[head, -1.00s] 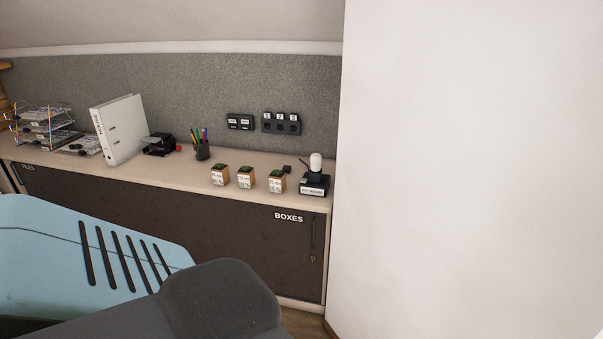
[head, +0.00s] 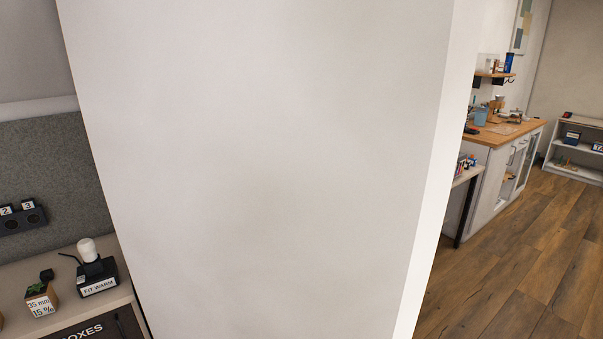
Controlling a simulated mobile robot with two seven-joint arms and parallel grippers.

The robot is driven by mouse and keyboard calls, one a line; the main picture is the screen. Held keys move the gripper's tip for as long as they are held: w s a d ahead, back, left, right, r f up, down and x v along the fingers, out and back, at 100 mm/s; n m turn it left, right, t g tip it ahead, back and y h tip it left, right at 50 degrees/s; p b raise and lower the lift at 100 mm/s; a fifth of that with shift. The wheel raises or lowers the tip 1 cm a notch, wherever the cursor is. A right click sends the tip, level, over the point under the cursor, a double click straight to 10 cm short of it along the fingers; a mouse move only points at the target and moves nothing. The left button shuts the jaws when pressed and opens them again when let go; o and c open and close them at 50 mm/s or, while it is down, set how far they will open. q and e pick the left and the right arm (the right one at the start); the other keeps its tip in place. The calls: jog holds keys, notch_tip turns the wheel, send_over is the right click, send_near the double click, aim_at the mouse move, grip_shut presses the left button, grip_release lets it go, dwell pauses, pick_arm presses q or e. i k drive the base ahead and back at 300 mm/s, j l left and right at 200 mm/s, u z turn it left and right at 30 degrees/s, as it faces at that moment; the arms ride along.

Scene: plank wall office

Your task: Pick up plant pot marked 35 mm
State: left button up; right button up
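The plant pot marked 35 mm (head: 42,302) stands upright on the cabinet top at the lower left of the head view. It is a small brown cube with a green plant and a white label reading "35 mm" and "15 %". Part of another pot is just cut off at the left edge. Neither of my grippers is in view.
A black device (head: 97,277) with a white bulb-like top stands right of the pot. A wide white wall (head: 255,170) fills the middle. Right of it are a wooden-topped counter (head: 500,133), a white shelf (head: 577,147) and open wooden floor (head: 510,270).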

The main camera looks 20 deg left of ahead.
aim_at(40, 299)
jog(key=j+z, duration=0.1)
jog(key=j, duration=0.25)
jog(key=k+j+z, duration=0.15)
jog(key=j, duration=0.25)
jog(key=k+j+z, duration=0.1)
jog(key=j, duration=0.25)
jog(key=k+j+z, duration=0.1)
jog(key=j, duration=0.25)
jog(key=k+j+z, duration=0.1)
jog(key=j, duration=0.2)
jog(key=k+j, duration=0.15)
jog(key=j, duration=0.2)
jog(key=k+j, duration=0.15)
jog(key=j, duration=0.2)
jog(key=k+j, duration=0.15)
jog(key=j, duration=0.2)
jog(key=k+j, duration=0.15)
jog(key=j, duration=0.2)
jog(key=k+j, duration=0.15)
jog(key=j, duration=0.2)
jog(key=z, duration=0.05)
